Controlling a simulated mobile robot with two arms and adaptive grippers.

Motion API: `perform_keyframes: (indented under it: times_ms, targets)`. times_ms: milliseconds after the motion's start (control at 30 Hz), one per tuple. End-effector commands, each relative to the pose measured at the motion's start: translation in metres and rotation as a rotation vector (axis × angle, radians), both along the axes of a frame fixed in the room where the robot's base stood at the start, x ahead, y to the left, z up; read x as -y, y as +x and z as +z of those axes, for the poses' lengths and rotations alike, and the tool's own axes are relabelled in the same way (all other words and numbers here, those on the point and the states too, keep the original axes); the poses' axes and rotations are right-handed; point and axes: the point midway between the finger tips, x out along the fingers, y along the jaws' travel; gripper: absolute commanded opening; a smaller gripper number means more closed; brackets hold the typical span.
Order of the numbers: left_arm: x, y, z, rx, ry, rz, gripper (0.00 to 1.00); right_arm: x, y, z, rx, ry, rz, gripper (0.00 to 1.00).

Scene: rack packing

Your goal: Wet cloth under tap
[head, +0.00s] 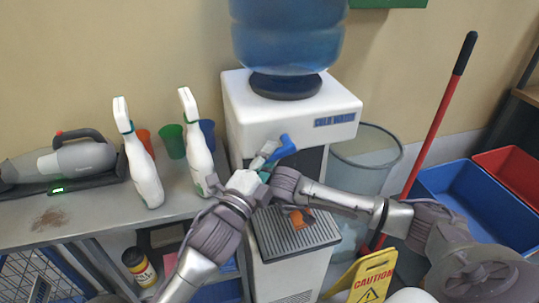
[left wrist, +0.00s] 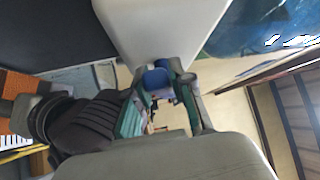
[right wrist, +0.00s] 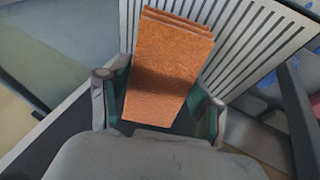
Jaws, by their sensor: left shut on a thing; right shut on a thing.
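The water cooler (head: 290,107) stands against the wall, with a blue tap (head: 283,147) on its front. My left gripper (head: 266,155) is shut on this tap, and the left wrist view shows its blue end (left wrist: 157,82) between the fingers. The cloth (right wrist: 172,55) is an orange, folded, flat pad. My right gripper (right wrist: 158,102) is shut on it, with a finger at each side. In the head view the cloth (head: 297,217) shows partly below my right wrist, over the slatted drip tray (head: 300,236). I cannot see any running water.
At left, a grey table (head: 95,215) carries white spray bottles (head: 140,160), coloured cups (head: 172,141) and a handheld vacuum (head: 75,160). At right are a grey bin (head: 365,165), a red-handled pole (head: 440,110), a blue crate (head: 470,200) and a yellow caution sign (head: 370,280).

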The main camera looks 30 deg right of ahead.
Motion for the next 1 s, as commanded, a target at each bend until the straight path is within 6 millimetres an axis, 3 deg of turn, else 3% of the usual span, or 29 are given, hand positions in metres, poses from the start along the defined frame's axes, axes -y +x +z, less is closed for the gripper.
perform_keyframes:
  times_ms: [33,167,700,1000]
  targets:
    - [0.000,0.000,-0.001,-0.001,0.001,0.000,0.27,0.000,0.000,0.000,0.000,0.000,0.000,0.36]
    - [0.000,0.000,-0.001,-0.001,0.002,0.000,0.48,0.000,0.000,0.000,0.000,0.000,0.000,0.36]
    - [0.000,0.000,0.001,0.006,0.017,0.000,0.48,0.000,0.000,0.000,0.001,0.000,0.000,0.36]
    - [-0.002,0.001,0.013,0.059,0.213,0.001,0.48,0.000,0.000,0.000,0.001,0.000,0.000,0.36]
